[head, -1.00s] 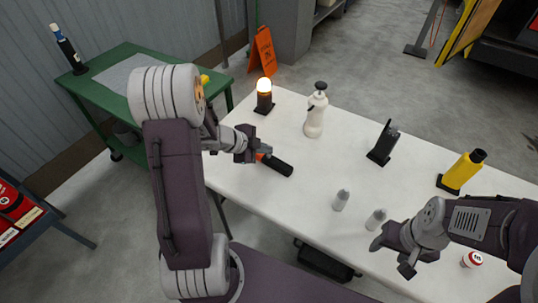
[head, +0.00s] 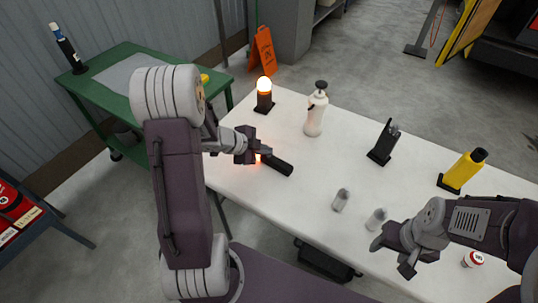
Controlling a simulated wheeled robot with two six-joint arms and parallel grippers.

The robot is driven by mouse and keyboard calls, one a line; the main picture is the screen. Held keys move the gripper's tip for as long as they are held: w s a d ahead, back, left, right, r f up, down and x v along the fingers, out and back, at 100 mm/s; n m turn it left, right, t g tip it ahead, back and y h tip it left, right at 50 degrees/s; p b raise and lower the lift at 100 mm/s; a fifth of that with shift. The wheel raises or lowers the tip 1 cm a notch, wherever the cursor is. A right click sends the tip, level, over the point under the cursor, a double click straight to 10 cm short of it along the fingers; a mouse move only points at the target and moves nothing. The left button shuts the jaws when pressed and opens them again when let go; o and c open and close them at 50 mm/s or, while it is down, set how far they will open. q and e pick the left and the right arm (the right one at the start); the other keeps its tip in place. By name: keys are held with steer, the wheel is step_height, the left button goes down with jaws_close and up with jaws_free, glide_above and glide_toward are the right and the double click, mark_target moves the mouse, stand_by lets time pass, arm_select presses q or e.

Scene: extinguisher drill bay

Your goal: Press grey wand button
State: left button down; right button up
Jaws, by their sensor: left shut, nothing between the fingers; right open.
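A wand lies on the white table (head: 300,200). Its black handle (head: 280,166) points right and toward me, and its orange end (head: 258,158) shows just below my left gripper, with an orange glow on the tabletop around it. My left gripper (head: 268,151) is shut and empty, with its tips over or against the wand near where the handle meets the orange part. I cannot tell touch from a small gap. The grey button is not distinct, being hidden or too small. My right gripper (head: 388,258) is open and empty over the table's near right side.
A lit lamp (head: 264,92) and a white spray bottle (head: 315,112) stand behind the wand. A black upright device (head: 383,142), a yellow bottle (head: 463,170), two small grey bottles (head: 341,200) (head: 376,219) and a red-and-white item (head: 472,259) stand rightward. A green cart (head: 130,62) is at left.

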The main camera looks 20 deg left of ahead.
arm_select(q)
steer(key=shift+r+p, duration=0.45)
steer(key=shift+p, duration=0.2)
arm_select(e)
steer(key=shift+r, duration=0.65)
arm_select(q)
step_height(320, 180, up, 6)
steer(key=p, duration=0.6)
arm_select(e)
step_height(320, 180, up, 6)
steer(key=shift+r, duration=0.15)
